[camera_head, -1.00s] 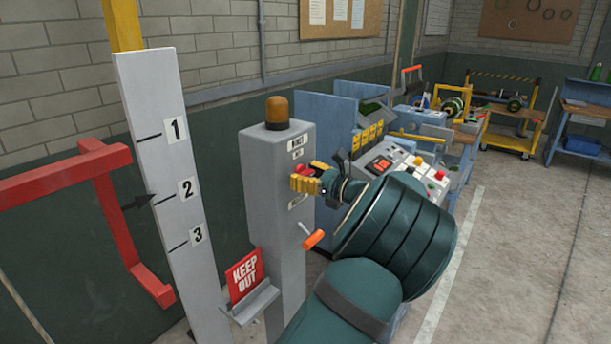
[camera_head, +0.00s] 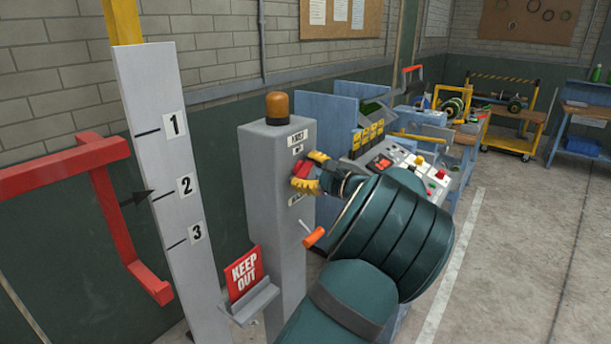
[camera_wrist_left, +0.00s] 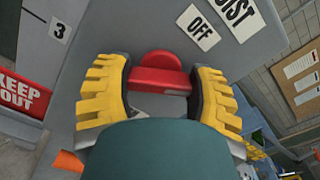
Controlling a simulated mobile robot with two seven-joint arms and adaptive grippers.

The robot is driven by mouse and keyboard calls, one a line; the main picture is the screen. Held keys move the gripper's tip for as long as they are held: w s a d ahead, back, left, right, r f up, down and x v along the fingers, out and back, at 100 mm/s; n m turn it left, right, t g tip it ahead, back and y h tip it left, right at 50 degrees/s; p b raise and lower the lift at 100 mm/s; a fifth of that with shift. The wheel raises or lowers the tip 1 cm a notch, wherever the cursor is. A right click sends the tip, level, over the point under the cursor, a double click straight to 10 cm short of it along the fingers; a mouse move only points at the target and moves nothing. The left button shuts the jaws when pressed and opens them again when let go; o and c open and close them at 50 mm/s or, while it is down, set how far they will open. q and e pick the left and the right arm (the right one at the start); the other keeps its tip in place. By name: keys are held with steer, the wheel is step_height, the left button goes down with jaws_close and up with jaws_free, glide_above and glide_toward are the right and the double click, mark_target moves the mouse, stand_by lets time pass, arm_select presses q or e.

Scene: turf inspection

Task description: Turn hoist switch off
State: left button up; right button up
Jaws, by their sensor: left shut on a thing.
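The hoist switch is a red knob (camera_head: 303,173) on the front of the grey control post (camera_head: 278,225). In the left wrist view the red knob (camera_wrist_left: 158,80) lies between the two yellow-padded fingers of my left gripper (camera_wrist_left: 162,74). My left gripper (camera_head: 311,176) is shut on the knob, and its fingers partly hide it in the head view. An OFF label (camera_wrist_left: 198,27) sits above and to the right of the knob in the wrist view, beside a partly cut-off hoist label (camera_wrist_left: 238,15). A lower label is mostly hidden. My right gripper is not in view.
An orange-handled lever (camera_head: 314,237) sticks out below the switch. A red KEEP OUT sign (camera_head: 244,272) stands in a holder beside the post. A numbered board (camera_head: 170,160) and red frame (camera_head: 65,168) are at left. Open floor (camera_head: 520,250) lies right.

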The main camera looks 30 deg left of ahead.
arm_select(q)
steer(key=n+b, duration=0.1)
steer(key=n, duration=0.1)
steer(key=n+b, duration=0.2)
steer(key=shift+f+n, duration=0.2)
steer(key=shift+n, duration=0.1)
steer(key=n+b, duration=0.4)
steer(key=shift+n, duration=0.4)
steer(key=shift+r+n+b, duration=0.1)
steer(key=shift+n+b, duration=1)
steer(key=shift+b, duration=0.1)
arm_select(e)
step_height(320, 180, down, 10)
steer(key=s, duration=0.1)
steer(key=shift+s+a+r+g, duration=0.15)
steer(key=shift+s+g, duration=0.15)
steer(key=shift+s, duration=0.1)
arm_select(q)
steer(key=o, duration=1.2)
steer(key=shift+r, duration=0.1)
steer(key=d, duration=0.8)
steer(key=s+d, duration=0.1)
steer(key=d, duration=0.3)
